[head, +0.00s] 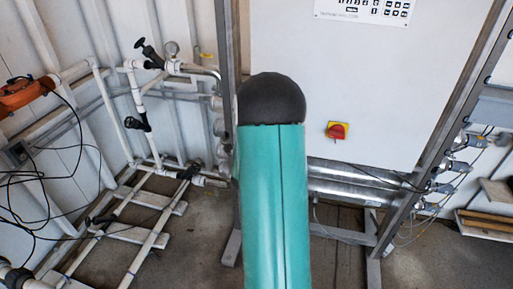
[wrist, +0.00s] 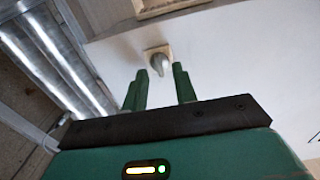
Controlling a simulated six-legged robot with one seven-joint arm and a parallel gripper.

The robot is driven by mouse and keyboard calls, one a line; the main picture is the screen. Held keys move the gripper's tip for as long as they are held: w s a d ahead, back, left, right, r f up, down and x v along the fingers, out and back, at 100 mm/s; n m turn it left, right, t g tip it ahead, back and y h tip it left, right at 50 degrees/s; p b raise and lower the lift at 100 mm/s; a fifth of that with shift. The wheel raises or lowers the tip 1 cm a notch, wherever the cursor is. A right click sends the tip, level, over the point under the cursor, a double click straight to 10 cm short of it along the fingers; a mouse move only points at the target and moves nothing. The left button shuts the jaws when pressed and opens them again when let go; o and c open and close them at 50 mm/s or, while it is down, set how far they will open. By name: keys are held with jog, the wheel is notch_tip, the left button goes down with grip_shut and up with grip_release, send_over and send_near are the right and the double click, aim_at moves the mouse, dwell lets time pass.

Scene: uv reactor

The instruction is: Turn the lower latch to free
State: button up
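A small grey latch knob (wrist: 157,62) on a pale square plate is fixed to a white panel (wrist: 240,50) in the wrist view. My gripper (wrist: 160,71) is open and empty, with its two green fingers apart and pointing at the knob. The knob shows just beyond the gap between the fingertips; I cannot tell how far off it is, and no contact is clear. In the head view my arm covers the left edge of the white cabinet (head: 300,70), and my gripper and the latch are hidden.
A red rotary switch (head: 338,130) on a yellow plate sits on the cabinet front. Shiny metal tubes (head: 355,180) run below the cabinet. White pipes with valves (head: 135,100) stand at the left, and a sloping metal post (head: 450,130) stands at the right.

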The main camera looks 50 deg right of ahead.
jog(key=v, duration=1.2)
jog(key=shift+s+a, duration=0.15)
jog(key=shift+a, duration=0.2)
jog(key=w+a+r+n+t+y, duration=0.1)
jog(key=w+a+r+n+y, duration=0.3)
jog(key=a, duration=0.3)
jog(key=w+a+r+n+t+y, duration=0.1)
jog(key=w+a+n+t+y, duration=0.2)
jog(key=a+n, duration=0.4)
jog(key=w+a+r+n+y, duration=0.3)
jog(key=a+n+y, duration=0.2)
jog(key=a, duration=0.2)
jog(key=s+a+r+n+g+y, duration=0.2)
jog(key=s+a+n, duration=0.5)
jog(key=s, duration=0.2)
jog(key=s+a+r+n+g+y, duration=0.2)
jog(key=s+a+r+n+g, duration=0.1)
jog(key=s+a+n, duration=0.4)
jog(key=shift+s+a+n+y, duration=0.35)
jog(key=shift+s+n, duration=0.45)
jog(key=shift+s, duration=0.25)
